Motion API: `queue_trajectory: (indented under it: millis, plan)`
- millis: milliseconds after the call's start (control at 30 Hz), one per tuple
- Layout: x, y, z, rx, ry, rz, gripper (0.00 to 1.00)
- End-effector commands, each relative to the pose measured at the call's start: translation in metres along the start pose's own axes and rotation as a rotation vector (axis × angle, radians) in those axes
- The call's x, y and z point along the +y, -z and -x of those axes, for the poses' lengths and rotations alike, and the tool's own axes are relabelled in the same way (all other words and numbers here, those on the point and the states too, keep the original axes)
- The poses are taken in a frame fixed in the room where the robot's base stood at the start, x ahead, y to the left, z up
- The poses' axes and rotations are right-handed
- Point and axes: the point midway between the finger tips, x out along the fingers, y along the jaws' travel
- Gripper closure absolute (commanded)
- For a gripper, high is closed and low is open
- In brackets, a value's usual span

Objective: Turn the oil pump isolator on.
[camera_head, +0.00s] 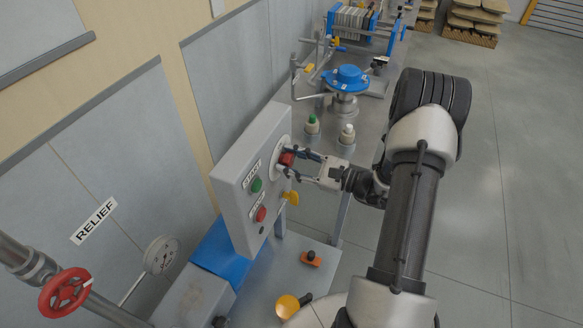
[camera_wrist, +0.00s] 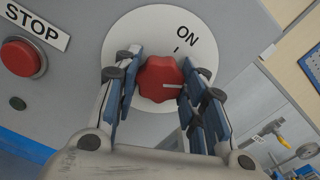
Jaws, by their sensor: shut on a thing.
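The isolator is a red lobed knob (camera_wrist: 158,80) on a round white plate (camera_wrist: 135,32) marked ON, on the front of a grey control box. The knob's white pointer line points right in the wrist view, away from the ON tick above it. My gripper (camera_wrist: 155,88) is shut on the knob, one finger on each side. In the head view the red knob (camera_head: 287,158) shows partly behind the fingers of my gripper (camera_head: 292,164). Any OFF label is hidden.
The grey box (camera_head: 232,190) also bears a green START button (camera_head: 257,185) and a red STOP button (camera_head: 261,214), which shows in the wrist view (camera_wrist: 22,57). Open floor lies right.

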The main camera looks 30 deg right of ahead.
Motion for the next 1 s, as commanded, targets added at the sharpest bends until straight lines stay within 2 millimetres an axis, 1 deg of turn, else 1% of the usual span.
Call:
queue_trajectory:
  millis: [33, 600, 800, 1000]
  plan:
    - [0.0013, 0.0037, -0.0001, -0.001, 0.0, 0.046, 0.86]
    - [0.0021, 0.0047, -0.0001, -0.001, 0.0, 0.588, 0.86]
    - [0.0024, 0.0048, 0.0, 0.0, 0.0, 0.759, 0.86]
    - [0.002, 0.0038, 0.0, 0.0, 0.0, 0.893, 0.86]
